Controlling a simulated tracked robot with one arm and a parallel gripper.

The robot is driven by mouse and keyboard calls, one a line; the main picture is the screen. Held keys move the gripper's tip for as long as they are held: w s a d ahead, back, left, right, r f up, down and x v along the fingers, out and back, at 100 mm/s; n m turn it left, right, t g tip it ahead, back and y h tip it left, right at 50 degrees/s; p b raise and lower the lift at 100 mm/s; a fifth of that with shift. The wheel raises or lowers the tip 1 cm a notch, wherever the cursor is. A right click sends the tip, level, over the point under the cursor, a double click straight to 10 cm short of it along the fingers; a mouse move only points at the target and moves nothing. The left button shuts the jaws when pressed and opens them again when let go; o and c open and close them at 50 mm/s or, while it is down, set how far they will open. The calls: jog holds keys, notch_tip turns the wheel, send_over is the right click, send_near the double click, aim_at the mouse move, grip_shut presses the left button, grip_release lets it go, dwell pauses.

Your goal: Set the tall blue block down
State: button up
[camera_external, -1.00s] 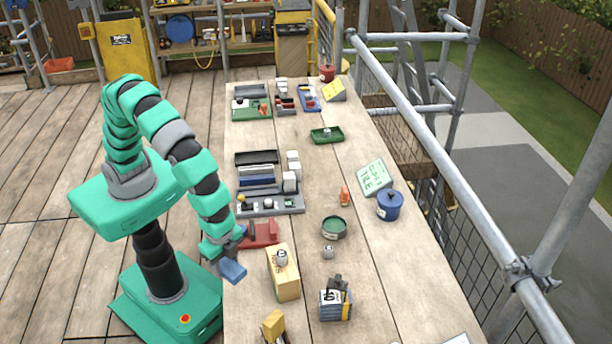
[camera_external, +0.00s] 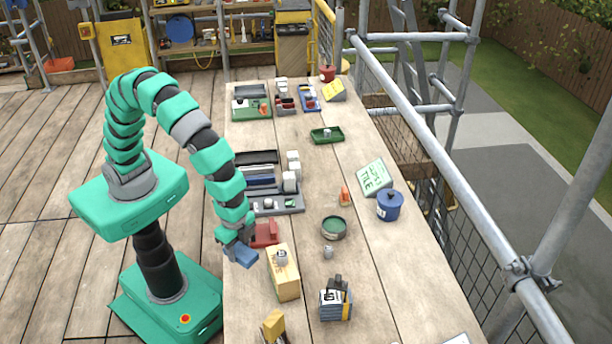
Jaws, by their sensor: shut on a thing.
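The blue block (camera_external: 246,257) is in my gripper (camera_external: 238,243) at the left edge of the long wooden table. It appears tilted, and I cannot tell whether it touches the table. My gripper is shut on it, and the fingers are partly hidden by the wrist. A red tray or holder (camera_external: 265,234) lies just behind and to the right of the block. A wooden box (camera_external: 287,283) stands close by to the right and front.
A small grey piece (camera_external: 281,257) sits on the wooden box. A grey rack (camera_external: 278,206) lies behind the red holder. A green round tin (camera_external: 334,228), a blue pot (camera_external: 389,205) and a striped box (camera_external: 336,304) stand to the right.

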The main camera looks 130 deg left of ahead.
jog(key=shift+r, duration=0.1)
notch_tip(320, 180, up, 10)
jog(key=a, duration=0.1)
jog(key=n+b, duration=0.1)
jog(key=n, duration=0.8)
send_over(317, 196)
notch_tip(317, 196, down, 15)
jog(key=shift+a+b, duration=0.1)
jog(key=shift+b, duration=0.3)
jog(key=o, duration=0.9)
jog(key=shift+o, duration=0.4)
